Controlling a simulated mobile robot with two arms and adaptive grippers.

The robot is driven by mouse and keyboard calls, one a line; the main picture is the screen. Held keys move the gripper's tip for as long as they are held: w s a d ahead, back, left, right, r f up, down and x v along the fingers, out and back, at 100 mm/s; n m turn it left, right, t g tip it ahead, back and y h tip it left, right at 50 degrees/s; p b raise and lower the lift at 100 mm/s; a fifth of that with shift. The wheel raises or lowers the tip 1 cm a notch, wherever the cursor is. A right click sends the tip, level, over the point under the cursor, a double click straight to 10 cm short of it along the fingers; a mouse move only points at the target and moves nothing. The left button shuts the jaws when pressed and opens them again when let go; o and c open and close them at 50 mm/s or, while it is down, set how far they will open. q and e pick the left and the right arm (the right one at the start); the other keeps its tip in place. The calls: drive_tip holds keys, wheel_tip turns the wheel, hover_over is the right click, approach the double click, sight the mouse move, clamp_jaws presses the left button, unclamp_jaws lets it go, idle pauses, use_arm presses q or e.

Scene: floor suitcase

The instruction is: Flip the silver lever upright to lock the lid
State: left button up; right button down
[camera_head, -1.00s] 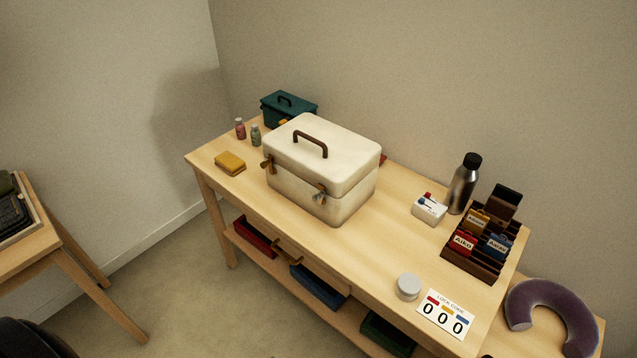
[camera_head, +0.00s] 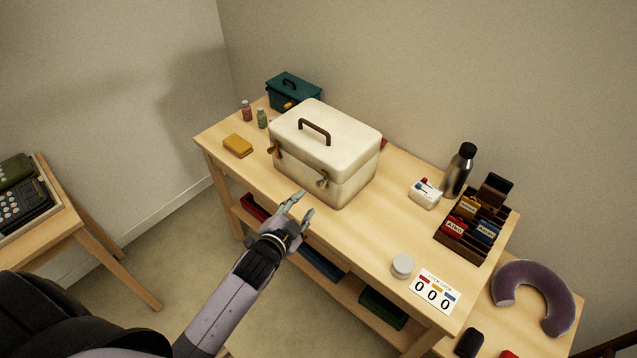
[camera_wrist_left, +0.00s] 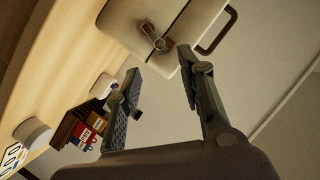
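A cream case (camera_head: 320,150) with a closed lid and a brown handle stands on the wooden table. The silver lever also shows in the left wrist view (camera_wrist_left: 155,40), tilted against the case front. My left gripper (camera_head: 298,204) is open and empty in front of the case, just below the silver lever and apart from it. In the left wrist view its fingers (camera_wrist_left: 160,62) are spread toward the lever. My right gripper is not in view.
On the table (camera_head: 370,222) stand a steel bottle (camera_head: 459,171), a white box (camera_head: 424,194), a dark rack (camera_head: 455,246) of tags, a white jar (camera_head: 402,266) and a code card (camera_head: 434,291). A yellow sponge (camera_head: 238,145) lies left of the case.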

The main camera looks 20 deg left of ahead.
sight(318, 186)
use_arm(q)
drive_tip(key=x, duration=1.1)
drive_tip(key=shift+w+d+f, duration=0.1)
drive_tip(key=shift+w, duration=0.3)
drive_tip(key=shift+c, duration=0.2)
